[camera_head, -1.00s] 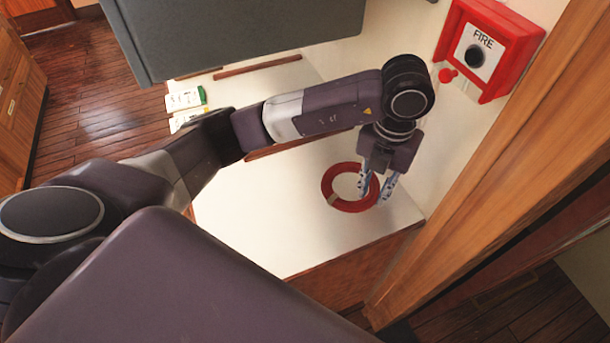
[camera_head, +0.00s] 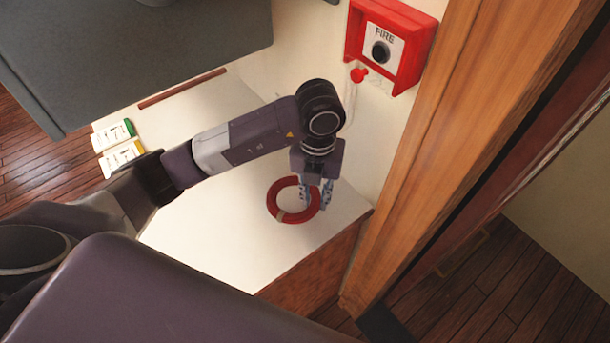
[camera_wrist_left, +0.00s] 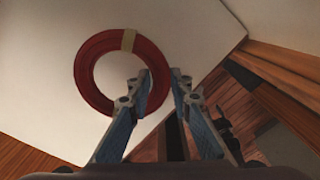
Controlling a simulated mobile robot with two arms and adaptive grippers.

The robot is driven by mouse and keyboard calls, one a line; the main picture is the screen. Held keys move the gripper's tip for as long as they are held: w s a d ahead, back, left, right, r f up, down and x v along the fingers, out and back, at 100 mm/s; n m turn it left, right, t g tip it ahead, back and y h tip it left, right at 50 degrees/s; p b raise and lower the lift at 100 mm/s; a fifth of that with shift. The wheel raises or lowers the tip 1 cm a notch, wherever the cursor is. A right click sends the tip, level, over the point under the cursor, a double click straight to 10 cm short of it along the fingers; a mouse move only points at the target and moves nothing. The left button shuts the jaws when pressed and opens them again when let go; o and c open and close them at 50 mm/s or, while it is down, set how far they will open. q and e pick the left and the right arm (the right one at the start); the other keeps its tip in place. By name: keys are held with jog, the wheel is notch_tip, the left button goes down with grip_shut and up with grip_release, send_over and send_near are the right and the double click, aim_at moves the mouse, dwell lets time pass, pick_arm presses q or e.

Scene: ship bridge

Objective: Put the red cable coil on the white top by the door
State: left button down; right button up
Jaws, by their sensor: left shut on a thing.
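The red cable coil (camera_head: 272,200) is a ring with a pale tan band, over the white top (camera_head: 200,240) by the door frame. It lies flat on the top or just above it; I cannot tell which. My left gripper (camera_head: 316,203) points down at the coil's right side and is shut on its rim. In the left wrist view the coil (camera_wrist_left: 92,58) shows with its rim passing between the fingertips of my left gripper (camera_wrist_left: 162,78). The fingers hide a small part of the rim. My right gripper is not in view.
A red fire call box (camera_head: 390,42) is on the wall behind the arm. A wooden door frame (camera_head: 440,150) stands close on the right. A grey panel (camera_head: 130,50) overhangs at the upper left. Two small white packs (camera_head: 114,136) lie at the top's far left.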

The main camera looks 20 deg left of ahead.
pick_arm(q)
jog(key=w+a, duration=0.1)
jog(key=w+a+p, duration=0.1)
jog(key=w, duration=0.1)
jog(key=w+a, duration=0.1)
jog(key=w, duration=0.1)
jog(key=shift+a+r+p, duration=0.1)
jog(key=shift+a+p, duration=0.2)
jog(key=shift+w+a+f, duration=0.1)
jog(key=shift+w+f, duration=0.05)
jog(key=shift+f, duration=0.05)
notch_tip(320, 180, down, 2)
jog(key=shift+f+p, duration=0.1)
jog(key=shift+p, duration=0.75)
jog(key=shift+f, duration=0.65)
jog(key=c, duration=1.7)
grip_release()
jog(key=shift+c, duration=0.2)
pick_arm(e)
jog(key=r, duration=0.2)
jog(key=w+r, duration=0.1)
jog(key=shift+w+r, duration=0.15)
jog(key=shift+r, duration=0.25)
